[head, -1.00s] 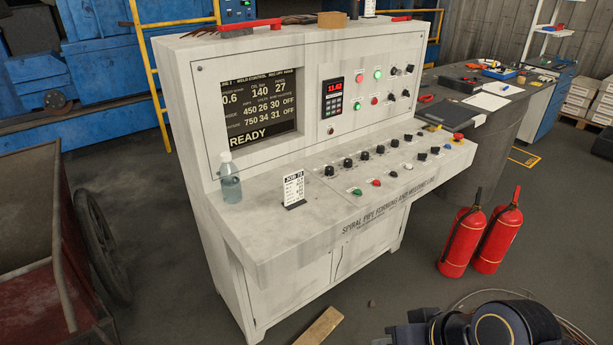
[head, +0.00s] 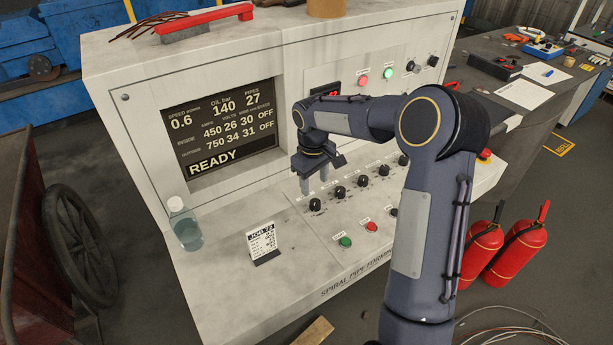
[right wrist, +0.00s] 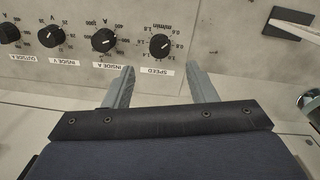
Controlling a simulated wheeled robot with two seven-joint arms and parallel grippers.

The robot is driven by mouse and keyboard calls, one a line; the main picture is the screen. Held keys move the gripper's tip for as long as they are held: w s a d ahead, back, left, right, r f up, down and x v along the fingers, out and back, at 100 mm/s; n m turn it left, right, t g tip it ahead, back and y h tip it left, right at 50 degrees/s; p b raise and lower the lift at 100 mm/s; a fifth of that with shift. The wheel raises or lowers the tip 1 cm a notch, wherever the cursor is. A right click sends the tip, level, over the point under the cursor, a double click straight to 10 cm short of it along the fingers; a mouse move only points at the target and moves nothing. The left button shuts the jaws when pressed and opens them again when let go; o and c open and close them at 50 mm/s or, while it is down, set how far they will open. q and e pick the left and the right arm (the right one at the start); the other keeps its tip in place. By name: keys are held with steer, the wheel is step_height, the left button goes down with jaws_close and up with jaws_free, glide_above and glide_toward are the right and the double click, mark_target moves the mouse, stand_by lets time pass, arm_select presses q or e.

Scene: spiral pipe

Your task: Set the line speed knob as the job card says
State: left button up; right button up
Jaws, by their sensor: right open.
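The line speed knob (head: 315,205) is the leftmost black knob of the panel row. In the right wrist view this knob (right wrist: 160,45) sits above a "SPEED" label, inside an m/min scale; its exact setting is hard to read. My right gripper (head: 314,182) hangs just above the knob, fingers down. In the right wrist view the gripper (right wrist: 160,74) is open and empty, its fingertips apart and short of the knob. The job card (head: 262,243) stands on the desk, headed "JOB 72"; its small lines are unreadable. My left gripper is out of view.
The screen (head: 222,128) shows speed 0.6 and READY. Other knobs (head: 338,192) continue the row to the right. Green (head: 345,241) and red (head: 371,227) buttons sit in front. A clear bottle (head: 184,228) stands left of the card. My arm covers the panel's right part.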

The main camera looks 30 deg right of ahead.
mark_target(315, 201)
steer(key=shift+w+f, duration=0.2)
steer(key=shift+f, duration=0.2)
steer(key=shift+d+f+p, duration=0.2)
steer(key=shift+f+p, duration=0.4)
steer(key=shift+f, duration=2.95)
steer(key=c, duration=1)
